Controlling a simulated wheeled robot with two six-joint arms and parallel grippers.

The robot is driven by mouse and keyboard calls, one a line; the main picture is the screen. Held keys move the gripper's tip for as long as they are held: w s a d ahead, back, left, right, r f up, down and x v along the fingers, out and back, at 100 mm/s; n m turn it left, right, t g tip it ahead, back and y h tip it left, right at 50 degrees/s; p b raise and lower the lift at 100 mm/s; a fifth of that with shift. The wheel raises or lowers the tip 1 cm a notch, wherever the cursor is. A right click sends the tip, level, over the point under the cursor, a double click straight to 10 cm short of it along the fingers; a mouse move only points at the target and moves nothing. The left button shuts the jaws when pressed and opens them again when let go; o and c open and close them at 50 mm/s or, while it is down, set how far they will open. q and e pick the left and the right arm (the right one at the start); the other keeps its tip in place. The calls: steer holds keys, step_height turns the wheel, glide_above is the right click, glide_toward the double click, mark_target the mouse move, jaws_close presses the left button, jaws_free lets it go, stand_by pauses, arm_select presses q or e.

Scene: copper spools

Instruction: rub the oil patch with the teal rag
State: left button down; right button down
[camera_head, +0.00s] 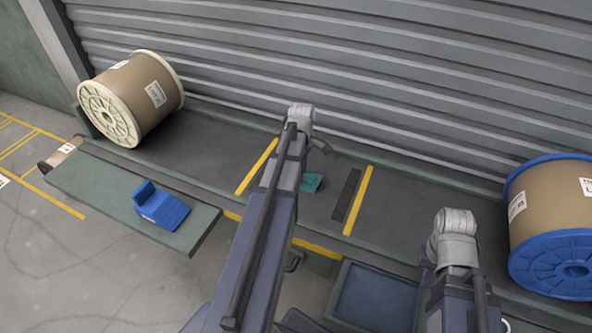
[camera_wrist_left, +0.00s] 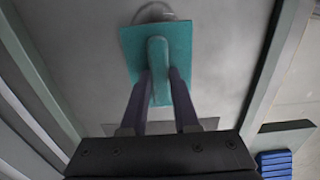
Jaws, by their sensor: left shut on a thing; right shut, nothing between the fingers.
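The teal rag (camera_wrist_left: 181,42) is a flat square with a raised grip in its middle. In the left wrist view my left gripper (camera_wrist_left: 158,78) is shut on that grip, one dark finger on each side. The rag lies flat over the grey surface; whether it presses on it I cannot tell. A faint shiny round mark, seemingly the oil patch (camera_wrist_left: 154,10), shows at the rag's far edge, partly covered by it.
A cream-flanged spool (camera_head: 150,92) stands left, a blue-flanged spool (camera_head: 556,225) right. A blue block (camera_head: 163,209) sits on a green board (camera_head: 95,190). Yellow strips (camera_head: 358,200) and a dark bar (camera_head: 346,195) lie near the rag. A blue tray (camera_head: 375,298) is in front, a ribbed shutter (camera_head: 350,75) behind.

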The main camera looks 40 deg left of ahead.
mark_target(316, 184)
arm_select(q)
steer(key=shift+w+d, duration=0.2)
steer(key=shift+d, duration=0.65)
steer(key=shift+w+d+f, duration=0.1)
steer(key=shift+w+d, duration=0.05)
steer(key=shift+d, duration=0.7)
steer(key=shift+w+d, duration=0.15)
steer(key=shift+d, duration=0.7)
steer(key=shift+d, duration=0.1)
steer(key=shift+w+d, duration=0.2)
steer(key=shift+d, duration=0.6)
steer(key=shift+w+d, duration=0.15)
steer(key=shift+d, duration=0.65)
steer(key=shift+s+d, duration=0.1)
steer(key=shift+s, duration=0.8)
